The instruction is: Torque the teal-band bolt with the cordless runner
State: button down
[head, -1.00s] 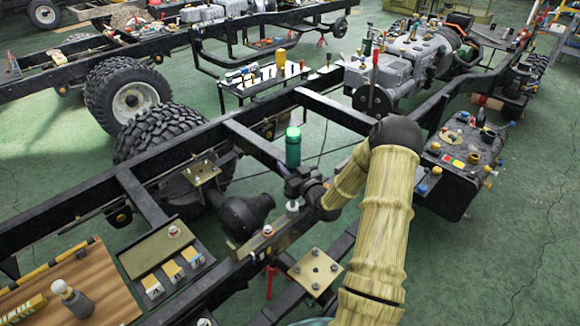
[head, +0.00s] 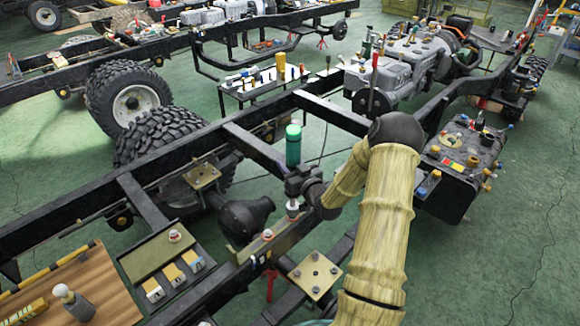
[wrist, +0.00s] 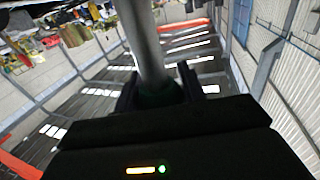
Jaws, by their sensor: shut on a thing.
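My gripper (head: 300,186) is shut on the cordless runner, an upright tool with a green cylindrical top (head: 293,146) and a pale lower end (head: 292,207) below the jaws. In the wrist view the runner's grey shaft (wrist: 147,45) stands between the dark fingers. The runner's lower end is over or beside the near chassis rail (head: 312,222); I cannot tell whether it touches anything. I cannot make out a teal band on any bolt.
A square plate with several bolts (head: 315,272) lies just in front of the rail. A tray with marked blocks (head: 160,255) and a wooden board (head: 95,290) are at the lower left. A dark box with coloured fittings (head: 455,170) is at the right. Crossmembers (head: 255,147) lie behind the runner.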

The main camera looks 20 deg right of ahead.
jog(key=shift+r, duration=0.4)
jog(key=shift+r+p, duration=1.35)
jog(key=shift+r, duration=1.15)
jog(key=shift+f, duration=0.1)
